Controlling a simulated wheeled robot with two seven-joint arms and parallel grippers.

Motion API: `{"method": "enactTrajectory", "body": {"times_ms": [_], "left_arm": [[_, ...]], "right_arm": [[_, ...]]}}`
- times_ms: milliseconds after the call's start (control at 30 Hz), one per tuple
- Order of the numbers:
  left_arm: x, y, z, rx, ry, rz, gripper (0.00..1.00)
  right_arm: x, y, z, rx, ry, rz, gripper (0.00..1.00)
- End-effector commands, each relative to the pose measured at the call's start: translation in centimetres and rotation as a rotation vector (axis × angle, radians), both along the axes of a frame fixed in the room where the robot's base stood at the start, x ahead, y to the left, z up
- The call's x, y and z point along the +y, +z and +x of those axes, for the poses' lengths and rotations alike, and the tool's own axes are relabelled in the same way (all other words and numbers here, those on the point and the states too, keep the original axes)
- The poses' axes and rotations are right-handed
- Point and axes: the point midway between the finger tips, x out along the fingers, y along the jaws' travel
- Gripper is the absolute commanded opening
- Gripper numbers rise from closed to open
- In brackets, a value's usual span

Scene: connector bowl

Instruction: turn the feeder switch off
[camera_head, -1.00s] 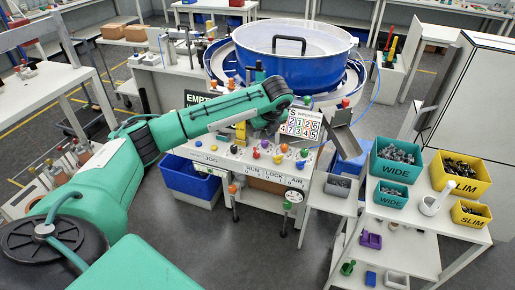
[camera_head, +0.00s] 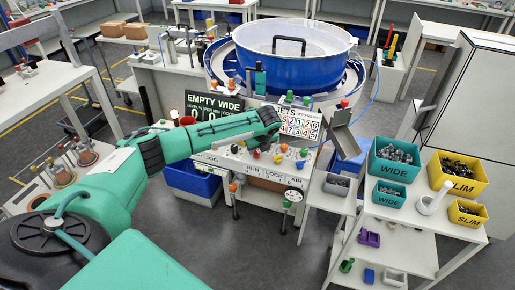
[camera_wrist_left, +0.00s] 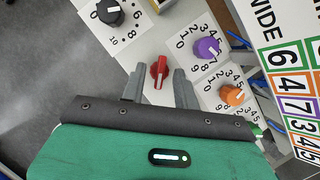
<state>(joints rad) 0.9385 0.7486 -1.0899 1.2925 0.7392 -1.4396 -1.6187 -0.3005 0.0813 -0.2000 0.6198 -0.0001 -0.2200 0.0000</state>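In the left wrist view a red switch handle (camera_wrist_left: 158,70) stands on a pale panel, pointing up the picture. My left gripper (camera_wrist_left: 159,77) is open, with one grey finger on each side of the red handle. I cannot tell whether the fingers touch it. No label for this switch is readable, so I cannot confirm that it is the feeder switch. In the head view my left arm (camera_head: 205,138) reaches the control panel (camera_head: 240,162) below the blue feeder bowl (camera_head: 290,72); its fingers are hard to make out. My right gripper does not show.
Near the red handle are numbered dials: a black knob (camera_wrist_left: 110,13), a purple knob (camera_wrist_left: 207,48) and an orange knob (camera_wrist_left: 232,94). A number board (camera_wrist_left: 290,70) stands at the right. A shelf (camera_head: 405,220) with teal and yellow bins stands right of the panel.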

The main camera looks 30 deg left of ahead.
Motion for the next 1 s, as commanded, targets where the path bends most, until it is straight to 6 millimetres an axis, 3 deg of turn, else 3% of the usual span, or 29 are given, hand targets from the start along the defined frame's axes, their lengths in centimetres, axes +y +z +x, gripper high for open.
{"method": "enactTrajectory", "body": {"times_ms": [33, 167, 567, 1000], "left_arm": [[0.0, 0.0, 0.0, 0.0, 0.0, 0.0, 0.25], [0.0, 0.0, 0.0, 0.0, 0.0, 0.0, 0.0], [-0.1, 0.2, 0.0, 0.0, 0.039, 0.0, 0.0], [-0.3, 0.5, 0.4, 0.002, 0.357, -0.002, 0.0]], "right_arm": [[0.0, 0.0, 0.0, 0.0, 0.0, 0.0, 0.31], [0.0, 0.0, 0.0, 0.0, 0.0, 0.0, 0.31], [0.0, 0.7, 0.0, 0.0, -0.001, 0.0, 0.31], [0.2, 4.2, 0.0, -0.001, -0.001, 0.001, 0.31]]}}
